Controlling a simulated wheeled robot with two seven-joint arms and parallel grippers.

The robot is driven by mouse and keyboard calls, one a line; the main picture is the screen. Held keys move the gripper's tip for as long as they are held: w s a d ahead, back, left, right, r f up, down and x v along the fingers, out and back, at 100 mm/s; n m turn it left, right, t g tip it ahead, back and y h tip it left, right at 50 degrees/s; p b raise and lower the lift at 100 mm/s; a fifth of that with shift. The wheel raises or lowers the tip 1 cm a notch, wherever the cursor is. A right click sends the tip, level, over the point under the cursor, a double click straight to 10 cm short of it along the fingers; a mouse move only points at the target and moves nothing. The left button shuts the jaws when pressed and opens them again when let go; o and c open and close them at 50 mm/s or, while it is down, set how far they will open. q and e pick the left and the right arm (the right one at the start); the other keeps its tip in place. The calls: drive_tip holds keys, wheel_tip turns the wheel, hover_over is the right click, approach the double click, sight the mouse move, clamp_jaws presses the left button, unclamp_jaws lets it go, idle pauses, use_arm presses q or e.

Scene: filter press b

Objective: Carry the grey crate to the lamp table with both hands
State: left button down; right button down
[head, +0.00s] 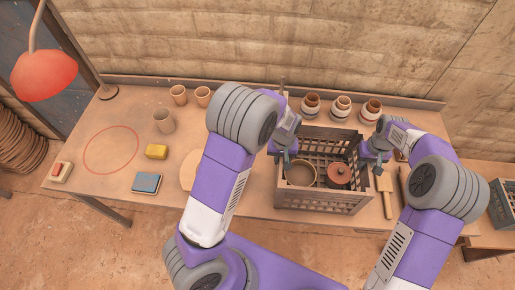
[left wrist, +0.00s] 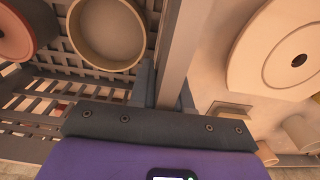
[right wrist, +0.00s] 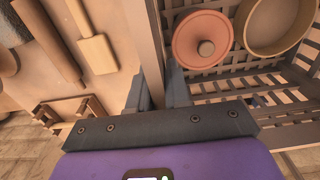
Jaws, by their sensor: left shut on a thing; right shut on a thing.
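The grey crate (head: 322,199) is a slatted box at the right part of the wooden table. It holds a tan round bowl (head: 300,173) and a reddish lidded pot (head: 339,175). My left gripper (head: 287,157) is shut on the crate's left wall; the left wrist view shows the wall between the fingers (left wrist: 168,92). My right gripper (head: 367,155) is shut on the right wall, also between the fingers in the right wrist view (right wrist: 162,90). Whether the crate touches the tabletop is hard to tell. A red lamp (head: 44,74) hangs over the table's left end.
A red circle (head: 111,150) marks clear tabletop at left. Cups (head: 164,121), a yellow block (head: 156,151), a blue block (head: 146,182) and a round disc (head: 190,170) lie between it and the crate. Stacked pots (head: 341,106) stand behind; a paddle (head: 384,188) lies at right.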

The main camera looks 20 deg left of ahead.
use_arm(q)
drive_tip(key=c, duration=1.1)
unclamp_jaws()
use_arm(e)
drive_tip(key=c, duration=1.1)
unclamp_jaws()
drive_tip(key=shift+f, duration=0.1)
use_arm(q)
wheel_tip(320, 180, up, 12)
drive_tip(key=shift+f, duration=0.2)
drive_tip(key=shift+r, duration=0.15)
use_arm(e)
wheel_tip(320, 180, up, 12)
drive_tip(key=shift+r, duration=0.1)
